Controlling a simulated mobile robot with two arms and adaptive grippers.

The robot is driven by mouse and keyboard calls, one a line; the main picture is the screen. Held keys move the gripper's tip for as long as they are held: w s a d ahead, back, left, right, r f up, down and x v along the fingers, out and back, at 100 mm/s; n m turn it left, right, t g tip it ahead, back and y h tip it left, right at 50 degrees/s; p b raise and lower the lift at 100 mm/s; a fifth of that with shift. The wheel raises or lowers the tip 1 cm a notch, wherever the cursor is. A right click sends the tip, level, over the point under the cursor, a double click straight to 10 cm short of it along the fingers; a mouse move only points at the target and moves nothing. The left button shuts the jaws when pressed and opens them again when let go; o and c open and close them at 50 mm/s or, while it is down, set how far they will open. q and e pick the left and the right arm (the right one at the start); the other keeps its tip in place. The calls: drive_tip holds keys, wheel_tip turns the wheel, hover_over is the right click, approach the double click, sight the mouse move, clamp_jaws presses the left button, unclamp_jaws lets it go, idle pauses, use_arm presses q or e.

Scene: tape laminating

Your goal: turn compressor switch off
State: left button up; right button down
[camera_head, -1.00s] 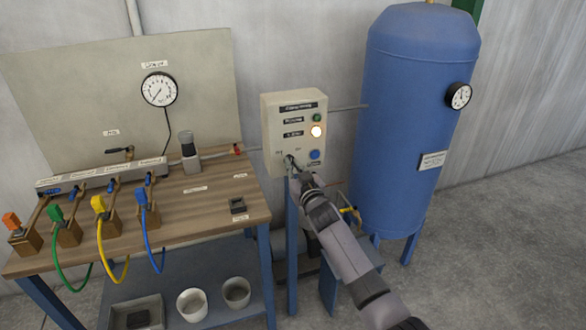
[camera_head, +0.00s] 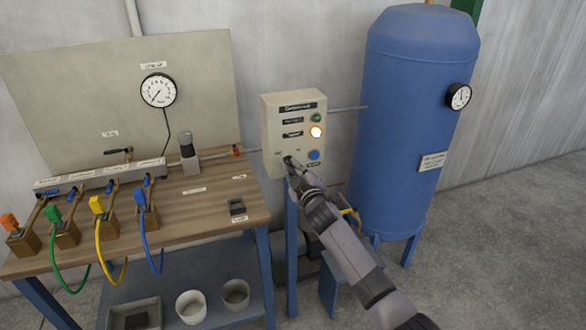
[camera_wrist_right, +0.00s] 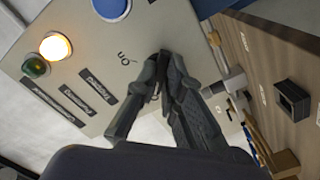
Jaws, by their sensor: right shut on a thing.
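The compressor control box (camera_head: 294,110) is a cream panel on a blue stand. It carries a green lamp (camera_head: 317,118), a lit amber lamp (camera_head: 316,132) and a blue button (camera_head: 314,155). My right gripper (camera_head: 291,164) is at the lower left of the panel face, where the switch sits. In the right wrist view my right gripper (camera_wrist_right: 165,75) is shut on the dark switch knob, which its fingers mostly hide. The knob's exact angle cannot be told. My left gripper is out of view.
A blue tank (camera_head: 415,120) with a gauge (camera_head: 458,97) stands right of the box. A wooden workbench (camera_head: 190,205) with valves and coloured hoses stands to the left. White cups (camera_head: 192,306) sit on its lower shelf. Open floor lies at right.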

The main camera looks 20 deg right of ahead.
idle(0.5)
drive_tip(key=c, duration=1.7)
unclamp_jaws()
drive_tip(key=shift+s, duration=0.1)
drive_tip(key=s, duration=1.2)
drive_tip(key=shift+d, duration=0.2)
drive_tip(key=shift+w+f, duration=0.1)
